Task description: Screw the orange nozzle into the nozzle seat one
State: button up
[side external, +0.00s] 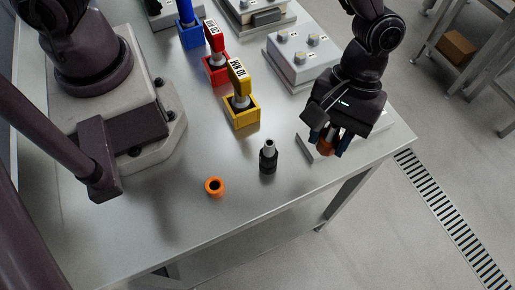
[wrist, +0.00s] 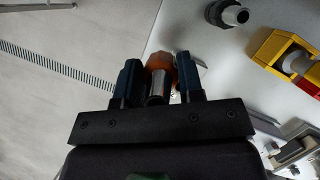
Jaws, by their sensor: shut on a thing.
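My gripper (side external: 328,143) is low over the right end of the table. Its two blue fingers (wrist: 159,72) are shut on the orange nozzle (side external: 326,149), one on each side. In the wrist view the orange nozzle (wrist: 160,62) shows an orange part and a shiny metal cylinder nearer the palm. A pale grey block (side external: 308,143) lies under the gripper and is partly hidden by it; it may hold the nozzle seat. The seat itself is hidden, and I cannot tell whether the nozzle touches it.
A black piece with a metal tip (side external: 268,158) stands left of the gripper. An orange ring-shaped piece (side external: 214,187) is nearer the front edge. Yellow (side external: 242,112), red (side external: 217,72) and blue (side external: 190,37) tool holders and a grey box with knobs (side external: 302,58) stand behind.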

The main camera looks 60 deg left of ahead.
jog(key=w+a+r+n, duration=0.1)
jog(key=w+a+n, duration=0.1)
jog(key=w, duration=0.6)
jog(key=w+a+r+n+t+h, duration=0.1)
jog(key=w+a+r+n, duration=0.1)
jog(key=w, duration=0.7)
jog(key=shift+a+n, duration=0.6)
jog(key=shift+n, duration=0.1)
jog(key=shift+r, duration=0.15)
jog(key=shift+s+f, duration=0.1)
jog(key=shift+f, duration=2.85)
jog(key=shift+f, duration=1.25)
jog(key=o, duration=1.3)
jog(key=shift+v, duration=3.55)
jog(key=shift+s+r, duration=0.1)
jog(key=shift+r, duration=0.05)
